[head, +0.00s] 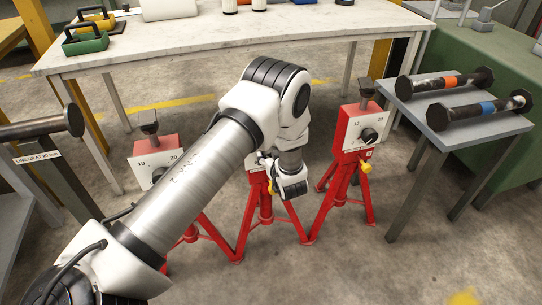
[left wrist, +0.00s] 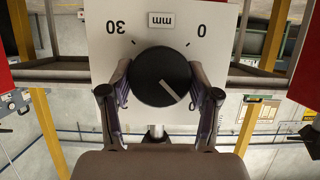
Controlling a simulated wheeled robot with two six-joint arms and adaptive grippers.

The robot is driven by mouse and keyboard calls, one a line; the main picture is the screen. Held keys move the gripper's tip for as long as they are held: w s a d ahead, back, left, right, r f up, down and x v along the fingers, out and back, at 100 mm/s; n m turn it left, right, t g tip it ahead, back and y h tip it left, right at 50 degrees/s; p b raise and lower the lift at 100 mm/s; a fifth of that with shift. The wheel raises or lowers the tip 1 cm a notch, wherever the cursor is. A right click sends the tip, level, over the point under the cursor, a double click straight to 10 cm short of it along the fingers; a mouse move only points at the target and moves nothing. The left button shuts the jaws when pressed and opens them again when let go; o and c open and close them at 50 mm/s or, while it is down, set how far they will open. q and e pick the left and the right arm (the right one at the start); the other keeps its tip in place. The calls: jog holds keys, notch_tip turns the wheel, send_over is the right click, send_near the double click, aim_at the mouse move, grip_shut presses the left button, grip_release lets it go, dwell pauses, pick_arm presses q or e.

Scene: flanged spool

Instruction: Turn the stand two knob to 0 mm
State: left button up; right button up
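In the left wrist view, which is upside down, a black round knob (left wrist: 158,77) sits on a white dial plate (left wrist: 110,42) marked 0, 30 and mm. Its white pointer line points to the lower right, away from the 0 tick at upper right. My right gripper is not in view.
Red stands with dials stand at left (head: 150,160) and right (head: 357,130) of the middle one. A grey side table (head: 400,135) holds two dark flanged spools with orange and blue bands (head: 445,82). A long workbench (head: 200,42) stands behind.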

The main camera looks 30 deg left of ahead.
pick_arm(q)
jog(key=c, duration=0.4)
jog(key=n, duration=0.1)
jog(key=n+t+h, duration=0.1)
jog(key=n, duration=0.1)
jog(key=shift+s+a+f+t+b, duration=0.1)
jog(key=shift+s+t+b, duration=0.05)
jog(key=shift+t+b, duration=0.2)
jog(key=shift+f+n+t+h+b, duration=0.15)
jog(key=shift+n+t+h+b, duration=0.35)
jog(key=shift+n+t+b, duration=0.5)
jog(key=n+t+b, duration=0.2)
jog(key=n+b, duration=0.1)
jog(key=n, duration=0.1)
jog(key=shift+f+n, duration=0.15)
jog(key=shift+n, duration=0.15)
jog(key=shift+s+n+t+b, duration=0.1)
jog(key=shift+n+t+b, duration=0.35)
jog(key=shift+n+b, duration=0.5)
jog(key=shift+n+t+b, duration=0.3)
jog(key=shift+n+b, duration=0.35)
jog(key=shift+n, duration=0.3)
